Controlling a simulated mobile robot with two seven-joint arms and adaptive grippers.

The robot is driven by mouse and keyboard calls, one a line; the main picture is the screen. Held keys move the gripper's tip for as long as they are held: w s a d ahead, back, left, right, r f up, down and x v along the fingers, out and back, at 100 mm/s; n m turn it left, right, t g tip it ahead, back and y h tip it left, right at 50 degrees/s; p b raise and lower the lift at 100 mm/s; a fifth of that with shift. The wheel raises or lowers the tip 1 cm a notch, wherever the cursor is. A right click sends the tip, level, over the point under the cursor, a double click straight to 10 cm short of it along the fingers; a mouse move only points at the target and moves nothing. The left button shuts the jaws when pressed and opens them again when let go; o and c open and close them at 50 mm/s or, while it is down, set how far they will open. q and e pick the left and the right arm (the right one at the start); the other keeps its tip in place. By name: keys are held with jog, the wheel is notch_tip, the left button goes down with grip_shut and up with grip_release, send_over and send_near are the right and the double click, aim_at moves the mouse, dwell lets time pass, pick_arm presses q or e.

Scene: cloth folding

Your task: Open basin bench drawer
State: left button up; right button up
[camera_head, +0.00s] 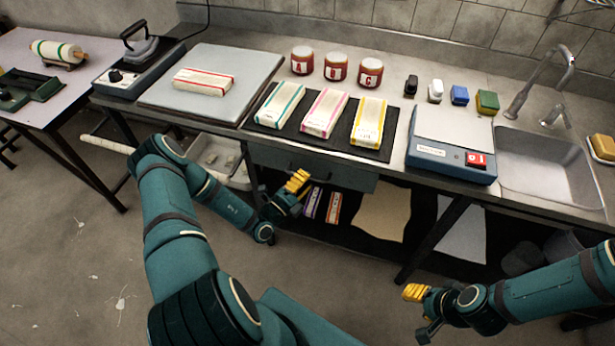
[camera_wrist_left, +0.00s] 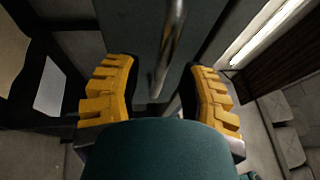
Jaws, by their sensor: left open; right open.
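The basin bench drawer (camera_head: 345,180) is a grey-green front under the bench top, below the black mat, and it looks closed. My left gripper (camera_head: 298,182) is in front of the drawer's lower left part. In the left wrist view, the metal bar handle (camera_wrist_left: 172,45) of the drawer runs between my yellow fingers, which are spread to either side of it. I cannot tell whether either finger touches it. My right gripper (camera_head: 416,293) is apart from the bench, at the lower right, with yellow fingers, open and empty.
Folded striped cloths (camera_head: 325,112) lie on a black mat (camera_head: 385,150) above the drawer. A blue scale (camera_head: 450,160) stands beside the sink (camera_head: 550,170).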

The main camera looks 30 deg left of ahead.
pick_arm(q)
jog(key=shift+x, duration=0.75)
grip_shut()
jog(key=shift+s, duration=0.1)
jog(key=s+d+p, duration=0.1)
jog(key=s+d, duration=0.1)
jog(key=s, duration=0.8)
jog(key=s+d+p, duration=0.2)
jog(key=s+d, duration=0.1)
jog(key=s, duration=0.8)
jog(key=shift+s+d+p, duration=0.2)
jog(key=shift+s+p, duration=0.1)
jog(key=shift+s, duration=0.05)
